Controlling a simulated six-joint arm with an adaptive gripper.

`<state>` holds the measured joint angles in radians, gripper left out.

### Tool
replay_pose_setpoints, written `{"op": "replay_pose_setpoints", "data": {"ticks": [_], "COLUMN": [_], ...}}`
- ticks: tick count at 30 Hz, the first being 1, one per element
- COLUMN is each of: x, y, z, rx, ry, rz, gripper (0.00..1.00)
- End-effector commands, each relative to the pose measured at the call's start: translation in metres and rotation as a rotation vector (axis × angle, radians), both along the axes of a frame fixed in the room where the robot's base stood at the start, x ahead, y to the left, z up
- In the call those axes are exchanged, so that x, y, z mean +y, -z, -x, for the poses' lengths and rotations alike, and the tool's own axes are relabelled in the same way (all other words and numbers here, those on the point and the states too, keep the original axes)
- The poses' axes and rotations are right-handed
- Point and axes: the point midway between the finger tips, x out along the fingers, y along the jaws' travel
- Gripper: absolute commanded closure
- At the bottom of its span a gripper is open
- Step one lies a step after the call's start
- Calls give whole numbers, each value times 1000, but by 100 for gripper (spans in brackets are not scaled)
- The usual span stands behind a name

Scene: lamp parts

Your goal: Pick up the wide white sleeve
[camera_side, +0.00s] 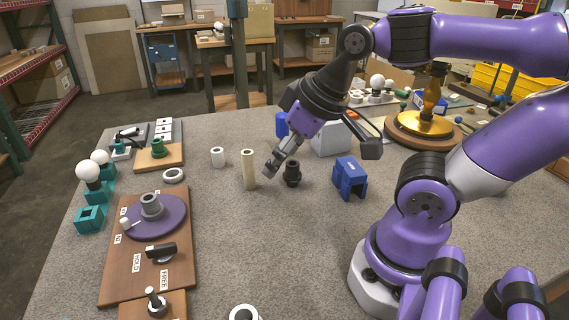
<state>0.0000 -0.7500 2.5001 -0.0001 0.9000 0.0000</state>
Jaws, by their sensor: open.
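A short white sleeve (218,157) stands upright on the grey table, left of my gripper. It looks like the wide white sleeve, though its exact width is hard to judge from here. A taller cream tube (249,171) stands upright between it and my gripper. My gripper (272,165) is open and empty, tilted down and to the left, close to the right of the cream tube. It appears apart from the short white sleeve. The far side of my gripper is partly hidden.
A black fitting (292,174) stands just right of my gripper's fingers, with a blue bracket (350,178) farther right. A pale ring (173,175) lies left, near the brown board (180,262) with its purple disc. The front middle of the table is mostly clear.

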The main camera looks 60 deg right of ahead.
Motion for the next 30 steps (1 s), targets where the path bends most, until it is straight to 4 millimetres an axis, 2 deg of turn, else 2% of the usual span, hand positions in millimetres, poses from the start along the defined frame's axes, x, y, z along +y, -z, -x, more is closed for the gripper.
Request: {"op": "replay_pose_setpoints", "data": {"ticks": [6, 10, 14, 15, 19, 24, 27, 30], "x": [0, -4, -17, -24, -51, -100, -126, -146], "y": [-1, -10, -23, -25, -21, 8, 30, 49], "z": [-2, -19, -62, -79, -133, -194, -217, -230], "rx": [1, 13, 36, 44, 65, 87, 94, 98], "ry": [0, -3, -17, -22, -43, -70, -84, -95], "rz": [0, 5, 11, 13, 15, 13, 10, 7], "gripper": [26, 26, 26, 26, 26, 26, 26, 26]}}
